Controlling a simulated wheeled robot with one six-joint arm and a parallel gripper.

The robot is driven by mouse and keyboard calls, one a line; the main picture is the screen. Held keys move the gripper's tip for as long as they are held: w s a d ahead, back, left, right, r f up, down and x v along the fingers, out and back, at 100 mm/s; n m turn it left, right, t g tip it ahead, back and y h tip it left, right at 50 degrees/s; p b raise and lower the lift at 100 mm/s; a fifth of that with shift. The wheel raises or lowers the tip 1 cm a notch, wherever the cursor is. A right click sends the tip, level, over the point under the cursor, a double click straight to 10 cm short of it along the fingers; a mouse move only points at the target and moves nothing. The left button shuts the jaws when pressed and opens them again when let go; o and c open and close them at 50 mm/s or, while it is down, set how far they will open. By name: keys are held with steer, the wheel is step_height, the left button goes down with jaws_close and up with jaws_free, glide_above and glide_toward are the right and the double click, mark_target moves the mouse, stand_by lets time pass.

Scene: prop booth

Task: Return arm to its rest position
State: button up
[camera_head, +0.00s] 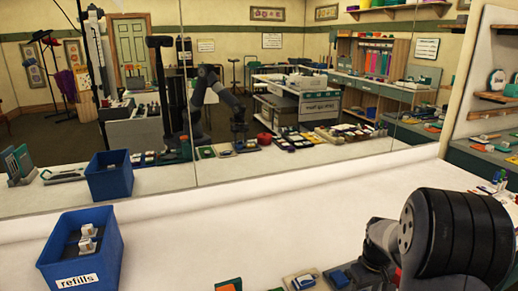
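My arm fills the lower right corner, with a large dark ribbed joint (455,235) close to the camera above the white counter (215,240). The fingertips of my gripper do not show directly there. The mirror (90,135) behind the counter reflects my arm, bent downward over the row of small items. The end of that reflected arm (241,140) is dark and too small to show its fingers. I cannot tell whether my gripper is open, shut or holding anything.
A blue bin (104,268) labelled "refills" stands at left on the counter with small white boxes (87,231) inside. Several small items, including a blue-and-white one (303,282), lie along the front edge. Shelves (497,97) stand at right. The counter's middle is clear.

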steer(key=shift+r, duration=0.1)
step_height(320, 180, up, 11)
step_height(320, 180, down, 11)
steer(key=shift+r, duration=0.15)
steer(key=shift+f, duration=0.3)
steer(key=n+b, duration=0.1)
steer(key=n, duration=0.4)
steer(key=n+b, duration=0.1)
steer(key=n, duration=0.4)
steer(key=n+b, duration=0.2)
steer(key=n, duration=0.4)
steer(key=n+b, duration=0.1)
steer(key=n, duration=0.2)
steer(key=shift+b, duration=0.3)
steer(key=shift+n, duration=0.4)
